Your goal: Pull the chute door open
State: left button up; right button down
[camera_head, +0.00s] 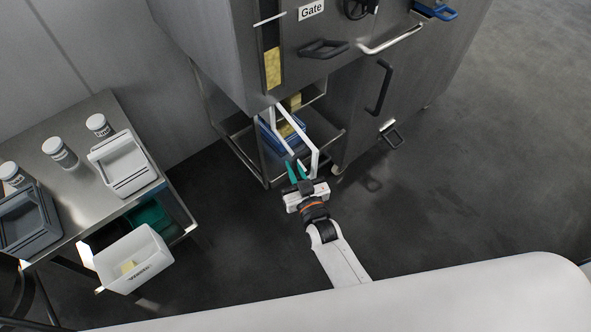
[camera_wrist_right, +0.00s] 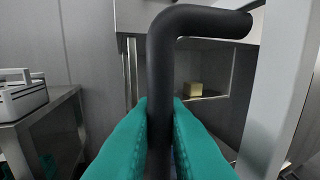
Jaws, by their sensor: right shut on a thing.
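The chute door appears as a white-edged panel (camera_head: 314,158) standing out from the lower front of the grey press, and its pale side fills the right of the right wrist view (camera_wrist_right: 285,80). A black bar handle (camera_wrist_right: 160,70) bends toward that panel at its top. My right gripper (camera_head: 298,172) is at the door's outer end. In the right wrist view its teal fingers (camera_wrist_right: 159,125) are shut around the upright part of the handle. The handle is mostly hidden by the gripper in the head view. My left gripper is not in view.
Behind the door is an open bay with a blue crate (camera_head: 268,135) and a yellow block (camera_wrist_right: 193,89). A metal table (camera_head: 75,195) with grey bins and jars stands at left, with a white bin (camera_head: 150,272) in front. The dark floor at right is clear.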

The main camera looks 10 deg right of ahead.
jog(key=c, duration=1.5)
grip_release()
jog(key=shift+w, duration=0.15)
jog(key=s, duration=0.4)
jog(key=s+d, duration=0.1)
jog(key=s, duration=0.3)
jog(key=s+d, duration=0.1)
jog(key=s, duration=0.3)
jog(key=shift+d, duration=0.1)
jog(key=shift+w, duration=0.1)
